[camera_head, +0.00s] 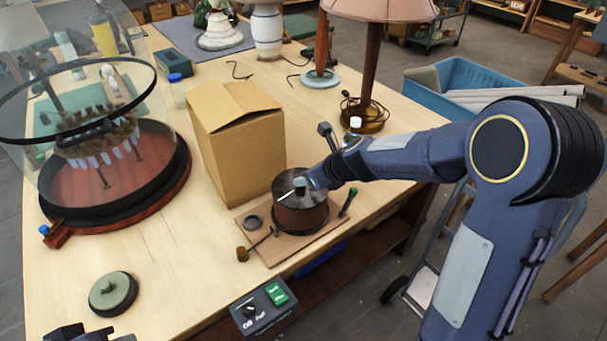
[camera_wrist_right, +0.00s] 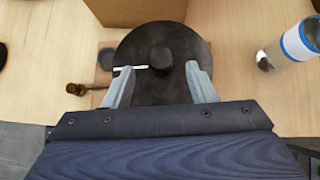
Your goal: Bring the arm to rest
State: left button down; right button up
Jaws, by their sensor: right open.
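My right arm reaches in from the right in the head view, and its gripper (camera_head: 308,186) is over a round brown pot (camera_head: 300,217) on a wooden board. In the right wrist view the two fingers of the right gripper (camera_wrist_right: 160,76) are spread apart. A dark round disc with a knob (camera_wrist_right: 160,58) lies beyond and between them, and the fingers hold nothing that I can see. Whether they touch the disc or pot is unclear. Dark parts at the bottom left edge of the head view may be my left gripper (camera_head: 92,333), mostly cut off.
A cardboard box (camera_head: 240,145) stands just behind the pot. A lamp (camera_head: 368,70) stands behind the right arm. A glass-covered round stand (camera_head: 115,170) is at the left. A control box (camera_head: 263,308) and a green-topped disc (camera_head: 112,293) are at the front. Bare tabletop lies between them.

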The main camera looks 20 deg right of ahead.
jog(key=shift+v, duration=0.95)
pick_arm(q)
jog(key=shift+r, duration=0.3)
pick_arm(e)
jog(key=shift+f, duration=0.1)
jog(key=s+r+n+g+y, duration=0.1)
jog(key=s+r+n, duration=0.3)
jog(key=s+n, duration=0.35)
jog(key=s+r+n+y, duration=0.1)
jog(key=s+r+n, duration=0.3)
jog(key=s+n, duration=0.35)
jog(key=s+d+f+n+g+h, duration=0.1)
jog(key=s+f+n+h, duration=0.1)
jog(key=s+n, duration=1.2)
jog(key=shift+s+d+f, duration=0.25)
jog(key=shift+s+f, duration=0.5)
jog(key=shift+s, duration=0.1)
